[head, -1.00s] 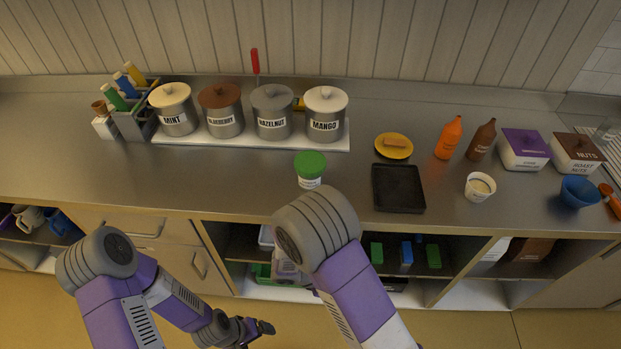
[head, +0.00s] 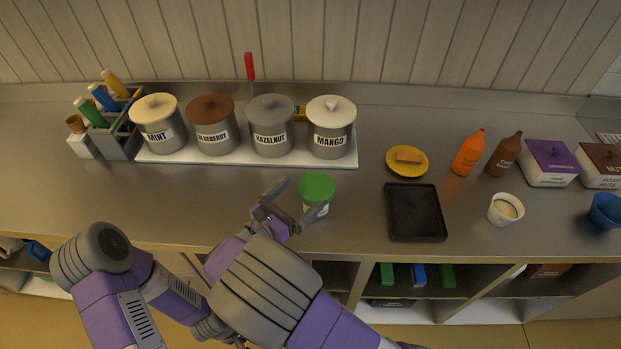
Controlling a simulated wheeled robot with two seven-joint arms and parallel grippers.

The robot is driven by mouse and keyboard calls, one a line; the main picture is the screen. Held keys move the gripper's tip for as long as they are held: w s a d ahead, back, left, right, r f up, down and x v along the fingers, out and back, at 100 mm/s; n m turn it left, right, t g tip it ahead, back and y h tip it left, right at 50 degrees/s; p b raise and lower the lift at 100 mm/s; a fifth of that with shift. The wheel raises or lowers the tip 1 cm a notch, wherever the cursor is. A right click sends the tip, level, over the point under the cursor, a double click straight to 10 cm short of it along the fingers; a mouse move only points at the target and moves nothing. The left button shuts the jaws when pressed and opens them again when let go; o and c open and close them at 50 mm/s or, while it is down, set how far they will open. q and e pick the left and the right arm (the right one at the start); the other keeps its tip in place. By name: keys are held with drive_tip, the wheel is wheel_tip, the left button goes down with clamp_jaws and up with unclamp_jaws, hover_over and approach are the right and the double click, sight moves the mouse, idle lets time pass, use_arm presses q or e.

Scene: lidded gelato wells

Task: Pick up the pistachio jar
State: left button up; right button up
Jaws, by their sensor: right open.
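A jar with a green lid (head: 317,187) and a pale label stands upright on the steel counter, in front of the hazelnut and mango wells; its label is too small to read. My right gripper (head: 296,200) is open at the jar's left side. One finger points up just left of the lid, and the other reaches low across the jar's front. I cannot tell whether either finger touches it. My left arm is folded low at the left, and its gripper is mostly hidden behind my right arm.
Lidded wells labelled mint (head: 158,122), blueberry (head: 213,124), hazelnut (head: 270,125) and mango (head: 331,127) stand behind the jar on a white base. A black tray (head: 415,212) lies to its right, with a yellow plate (head: 407,170) behind. The counter left of the jar is clear.

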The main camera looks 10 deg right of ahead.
sight(306, 208)
drive_tip(key=f+b, duration=0.1)
drive_tip(key=f, duration=0.4)
drive_tip(key=f+b, duration=0.1)
drive_tip(key=f, duration=0.2)
drive_tip(key=shift+w+f+b, duration=0.2)
drive_tip(key=shift+w+b, duration=0.1)
drive_tip(key=shift+b, duration=0.05)
drive_tip(key=shift+w+d+r, duration=0.15)
drive_tip(key=shift+w+d, duration=0.15)
drive_tip(key=shift+d, duration=0.2)
drive_tip(key=b+x, duration=0.1)
drive_tip(key=x, duration=0.5)
drive_tip(key=shift+w+d, duration=0.15)
drive_tip(key=shift+w, duration=0.05)
use_arm(q)
drive_tip(key=f, duration=0.3)
drive_tip(key=shift+w+f, duration=0.3)
drive_tip(key=shift+f, duration=0.05)
use_arm(e)
drive_tip(key=shift+r, duration=0.1)
drive_tip(key=c, duration=1.1)
